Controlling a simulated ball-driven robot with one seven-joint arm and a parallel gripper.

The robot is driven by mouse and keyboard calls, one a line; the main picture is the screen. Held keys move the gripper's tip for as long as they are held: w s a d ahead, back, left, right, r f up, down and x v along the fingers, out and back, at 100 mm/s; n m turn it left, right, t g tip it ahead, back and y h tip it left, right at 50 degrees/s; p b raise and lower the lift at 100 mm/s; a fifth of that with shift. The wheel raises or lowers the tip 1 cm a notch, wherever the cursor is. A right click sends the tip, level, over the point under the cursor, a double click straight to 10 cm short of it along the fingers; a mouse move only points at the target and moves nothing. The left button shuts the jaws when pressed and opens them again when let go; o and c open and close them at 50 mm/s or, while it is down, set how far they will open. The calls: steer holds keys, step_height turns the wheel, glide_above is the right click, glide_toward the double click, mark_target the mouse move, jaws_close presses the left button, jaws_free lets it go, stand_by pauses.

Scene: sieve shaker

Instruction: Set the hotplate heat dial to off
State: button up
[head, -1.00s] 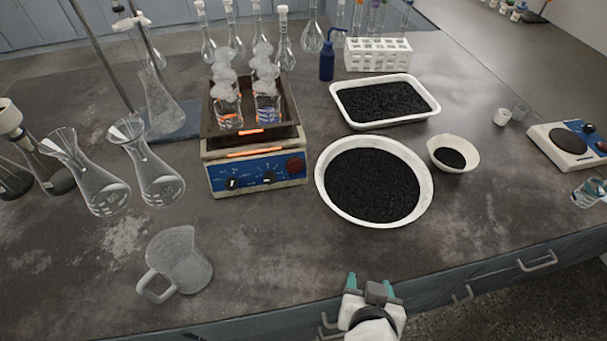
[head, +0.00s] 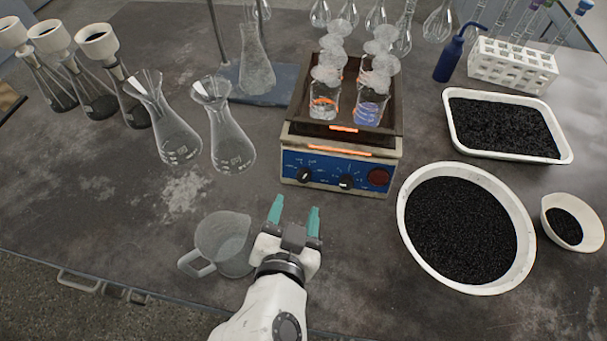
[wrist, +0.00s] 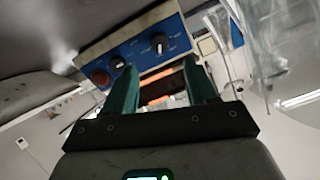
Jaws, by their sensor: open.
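The hotplate (head: 335,165) has a blue front panel with two black dials, a left dial (head: 305,175) and a right dial (head: 346,182). A dark red round part (head: 378,177) is at the panel's right end. I cannot read which dial is heat or its setting. Orange glowing strips show on the hotplate. My gripper (head: 294,207) is open and empty, in front of the panel and apart from it. In the wrist view, the panel appears inverted, with both dials (wrist: 117,62) (wrist: 159,43) beyond my fingers (wrist: 158,75).
Steaming beakers (head: 369,100) stand in the tray on the hotplate. A glass jug (head: 222,242) is close left of my gripper. Conical flasks (head: 232,150) stand to the left. A white bowl of black granules (head: 460,230) is to the right.

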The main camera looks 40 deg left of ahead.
mark_target(303, 179)
steer(key=x, duration=0.9)
steer(key=shift+w, duration=0.15)
steer(key=c, duration=1.1)
steer(key=shift+o, duration=0.2)
